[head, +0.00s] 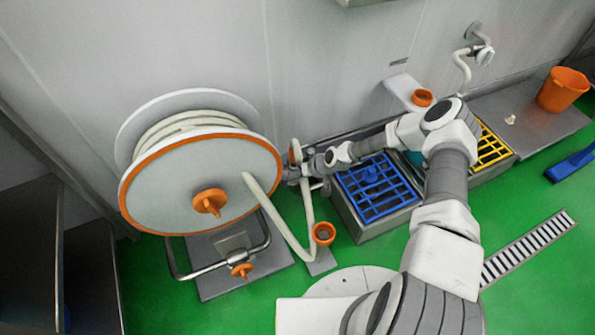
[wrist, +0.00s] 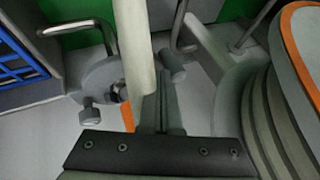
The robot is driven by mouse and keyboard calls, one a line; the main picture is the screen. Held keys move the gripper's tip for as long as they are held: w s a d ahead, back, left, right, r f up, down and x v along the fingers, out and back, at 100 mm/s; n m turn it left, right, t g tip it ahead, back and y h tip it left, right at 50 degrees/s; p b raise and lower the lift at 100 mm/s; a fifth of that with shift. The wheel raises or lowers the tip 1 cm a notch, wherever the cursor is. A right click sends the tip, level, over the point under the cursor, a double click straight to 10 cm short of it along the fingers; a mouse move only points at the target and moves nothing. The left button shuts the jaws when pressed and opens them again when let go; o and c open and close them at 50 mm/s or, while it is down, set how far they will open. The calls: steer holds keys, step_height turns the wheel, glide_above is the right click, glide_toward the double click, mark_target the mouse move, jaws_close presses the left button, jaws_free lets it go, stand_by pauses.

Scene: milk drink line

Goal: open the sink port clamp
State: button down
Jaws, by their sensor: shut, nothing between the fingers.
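My gripper (head: 296,176) is at the end of my outstretched arm, between the hose reel and the blue-grated sink, close to the wall. In the wrist view its dark fingers (wrist: 170,105) are together, with nothing seen between them. A grey round fitting (wrist: 100,82) with a small knob, which looks like the sink port clamp, lies left of the fingers and apart from them. A pale hose (wrist: 134,50) runs just left of the fingers and hides part of the fitting. I cannot tell whether the clamp is open or shut. In the head view my gripper and wrist cover this spot.
The large hose reel (head: 200,180) stands left of my gripper, very close on the right in the wrist view. The blue grate (head: 376,190) and yellow grate (head: 491,148) lie right.

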mark_target(285, 180)
steer(key=shift+s+a+m+t+h+p, duration=0.15)
steer(key=shift+s+a+m+t, duration=0.15)
steer(key=shift+a+m, duration=0.3)
steer(key=shift+s+a+m+t+h+p, duration=0.15)
steer(key=shift+s+a+m+t, duration=0.2)
steer(key=shift+a, duration=0.4)
steer(key=shift+w, duration=0.1)
